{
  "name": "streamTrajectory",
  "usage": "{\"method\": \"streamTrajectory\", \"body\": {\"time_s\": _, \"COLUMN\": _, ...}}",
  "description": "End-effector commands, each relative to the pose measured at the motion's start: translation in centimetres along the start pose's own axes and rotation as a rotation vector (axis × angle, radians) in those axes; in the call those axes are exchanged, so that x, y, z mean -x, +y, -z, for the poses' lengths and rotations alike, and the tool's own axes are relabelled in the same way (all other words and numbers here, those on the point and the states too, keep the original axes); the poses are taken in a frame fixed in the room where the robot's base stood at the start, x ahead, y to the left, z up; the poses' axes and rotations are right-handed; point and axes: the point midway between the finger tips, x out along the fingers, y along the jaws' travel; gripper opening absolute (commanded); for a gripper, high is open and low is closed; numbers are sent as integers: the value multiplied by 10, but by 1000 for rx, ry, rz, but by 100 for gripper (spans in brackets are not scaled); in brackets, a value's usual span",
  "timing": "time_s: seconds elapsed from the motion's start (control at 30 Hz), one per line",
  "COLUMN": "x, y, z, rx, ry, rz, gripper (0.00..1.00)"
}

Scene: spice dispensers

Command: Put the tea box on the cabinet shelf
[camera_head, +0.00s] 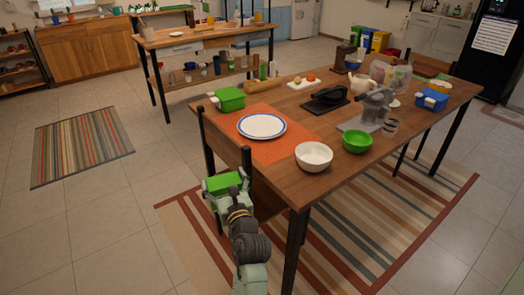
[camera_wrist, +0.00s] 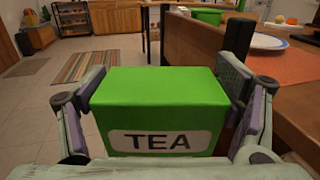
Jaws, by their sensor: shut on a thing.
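The tea box (camera_wrist: 165,95) is bright green with a white "TEA" label facing the wrist camera. My gripper (camera_wrist: 162,88) is shut on its left and right sides. A wooden bench (camera_head: 200,40) with a lower shelf holding several jars and cups stands at the back.
The dining table (camera_head: 330,180) holds another green box (camera_head: 230,98), a plate (camera_head: 262,126), bowls and several kitchen things. An open rack (camera_head: 22,62) stands at far left. The floor around the striped rug (camera_head: 80,150) is clear.

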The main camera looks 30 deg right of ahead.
Motion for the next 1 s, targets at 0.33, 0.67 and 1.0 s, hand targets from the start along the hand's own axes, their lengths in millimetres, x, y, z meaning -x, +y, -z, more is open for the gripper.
{"method": "streamTrajectory", "body": {"time_s": 0.33, "x": -12, "y": 153, "z": 107, "rx": 1, "ry": 2, "rz": -108, "gripper": 41}}
{"method": "streamTrajectory", "body": {"time_s": 0.67, "x": -19, "y": 227, "z": 159, "rx": 1, "ry": -1, "rz": -157, "gripper": 41}}
{"method": "streamTrajectory", "body": {"time_s": 1.0, "x": -20, "y": 236, "z": 170, "rx": -1, "ry": 3, "rz": -160, "gripper": 41}}
